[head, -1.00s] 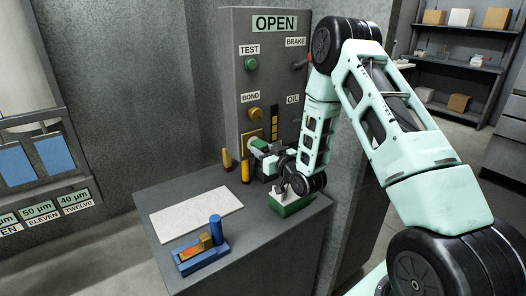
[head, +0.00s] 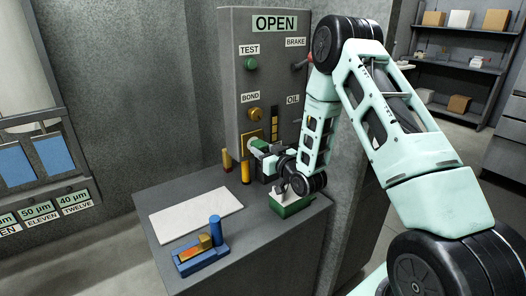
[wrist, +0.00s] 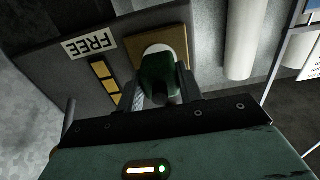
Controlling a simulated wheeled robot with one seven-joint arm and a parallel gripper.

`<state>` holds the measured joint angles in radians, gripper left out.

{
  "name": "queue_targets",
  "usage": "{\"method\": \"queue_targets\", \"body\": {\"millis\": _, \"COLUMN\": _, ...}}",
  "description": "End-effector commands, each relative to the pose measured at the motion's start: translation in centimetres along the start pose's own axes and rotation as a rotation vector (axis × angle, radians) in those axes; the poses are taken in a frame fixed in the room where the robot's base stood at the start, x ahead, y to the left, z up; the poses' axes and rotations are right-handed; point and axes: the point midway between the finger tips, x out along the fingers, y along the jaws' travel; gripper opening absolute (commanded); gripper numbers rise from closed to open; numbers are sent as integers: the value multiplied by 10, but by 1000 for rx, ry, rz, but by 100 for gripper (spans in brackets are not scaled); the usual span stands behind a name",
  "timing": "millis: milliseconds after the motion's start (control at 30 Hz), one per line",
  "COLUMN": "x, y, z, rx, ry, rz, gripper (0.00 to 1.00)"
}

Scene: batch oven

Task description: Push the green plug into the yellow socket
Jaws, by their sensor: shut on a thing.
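The green plug (head: 258,146) is at the front of the grey panel, with its far end at the yellow socket (head: 246,137). In the wrist view the plug (wrist: 166,72) is held between the fingers, and a pale rim shows at its far end against the yellow socket plate (wrist: 131,56). My gripper (head: 269,156) is shut on the plug; in the wrist view my gripper (wrist: 164,90) has a finger on each side of it. How deep the plug sits in the socket cannot be told.
A grey cabinet (head: 229,75) with knobs and labels stands behind the bench. On the bench (head: 215,265) are a white sheet (head: 196,215), a blue fixture (head: 201,258), a green box (head: 291,207) and small yellow-and-dark cylinders (head: 245,172) near the socket.

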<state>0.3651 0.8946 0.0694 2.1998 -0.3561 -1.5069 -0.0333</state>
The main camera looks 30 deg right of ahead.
Motion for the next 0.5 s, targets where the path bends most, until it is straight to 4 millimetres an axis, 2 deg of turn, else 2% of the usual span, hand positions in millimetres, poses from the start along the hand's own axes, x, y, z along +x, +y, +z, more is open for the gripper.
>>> {"method": "queue_targets", "body": {"millis": 500, "x": 9, "y": 0, "z": 0, "rx": 0, "ry": 2, "rz": -1, "gripper": 16}}
